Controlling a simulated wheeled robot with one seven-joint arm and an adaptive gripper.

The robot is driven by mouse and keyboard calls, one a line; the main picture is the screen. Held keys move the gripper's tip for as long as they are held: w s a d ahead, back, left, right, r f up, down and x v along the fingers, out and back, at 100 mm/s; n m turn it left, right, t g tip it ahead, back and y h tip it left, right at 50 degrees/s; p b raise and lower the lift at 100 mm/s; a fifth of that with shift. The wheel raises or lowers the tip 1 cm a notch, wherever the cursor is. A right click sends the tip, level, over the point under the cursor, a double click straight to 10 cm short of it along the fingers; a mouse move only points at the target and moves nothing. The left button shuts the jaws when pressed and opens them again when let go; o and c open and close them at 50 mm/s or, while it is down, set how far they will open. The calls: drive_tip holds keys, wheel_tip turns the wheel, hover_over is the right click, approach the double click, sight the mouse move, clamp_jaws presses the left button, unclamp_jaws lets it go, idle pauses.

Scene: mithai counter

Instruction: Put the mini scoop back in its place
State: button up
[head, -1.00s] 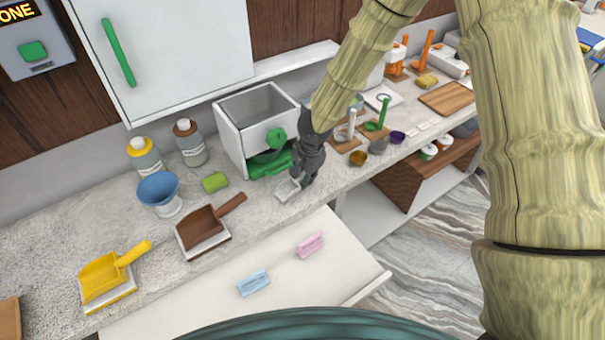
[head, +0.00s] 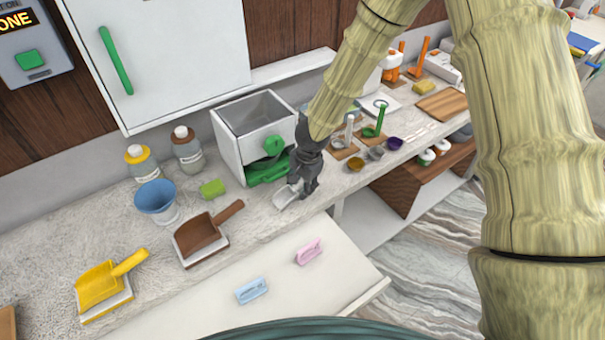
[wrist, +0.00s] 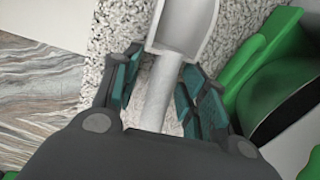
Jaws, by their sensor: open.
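The mini scoop (head: 287,196) is small and white and lies on the speckled counter, in front of the green tray of a white box. In the wrist view its bowl (wrist: 186,28) is at the top and its pale handle (wrist: 160,88) runs down between my fingers. My gripper (head: 298,184) is low at the counter over the handle. In the wrist view my gripper (wrist: 165,78) is open, with one teal-padded finger on each side of the handle and gaps showing. The handle's lower end is hidden behind my gripper.
The white box (head: 232,150) with green tray (head: 266,170) stands close behind. A brown scoop (head: 200,234) and yellow scoop (head: 100,283) rest at left. An open drawer (head: 322,268) juts out in front. Small bowls (head: 355,164) and a green scoop (head: 376,122) stand at right.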

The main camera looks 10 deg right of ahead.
sight(301, 182)
drive_tip(key=shift+f, duration=0.2)
drive_tip(key=shift+s+d+r+b, duration=0.1)
drive_tip(key=shift+r+b, duration=0.15)
drive_tip(key=shift+r, duration=0.4)
drive_tip(key=shift+s+d+r+b, duration=0.1)
drive_tip(key=shift+r+b, duration=0.15)
drive_tip(key=shift+r, duration=0.35)
drive_tip(key=shift+r+b, duration=0.45)
drive_tip(key=shift+r, duration=0.85)
drive_tip(key=shift+s+d+r+b, duration=0.1)
drive_tip(key=shift+s+r, duration=0.1)
drive_tip(key=shift+r, duration=0.75)
drive_tip(key=shift+s+d+r+b, duration=0.1)
drive_tip(key=shift+s+r, duration=0.05)
drive_tip(key=shift+r, duration=0.85)
drive_tip(key=shift+s+d+r+b, duration=0.1)
drive_tip(key=shift+s+r, duration=0.1)
drive_tip(key=shift+r, duration=0.75)
drive_tip(key=shift+r, duration=0.1)
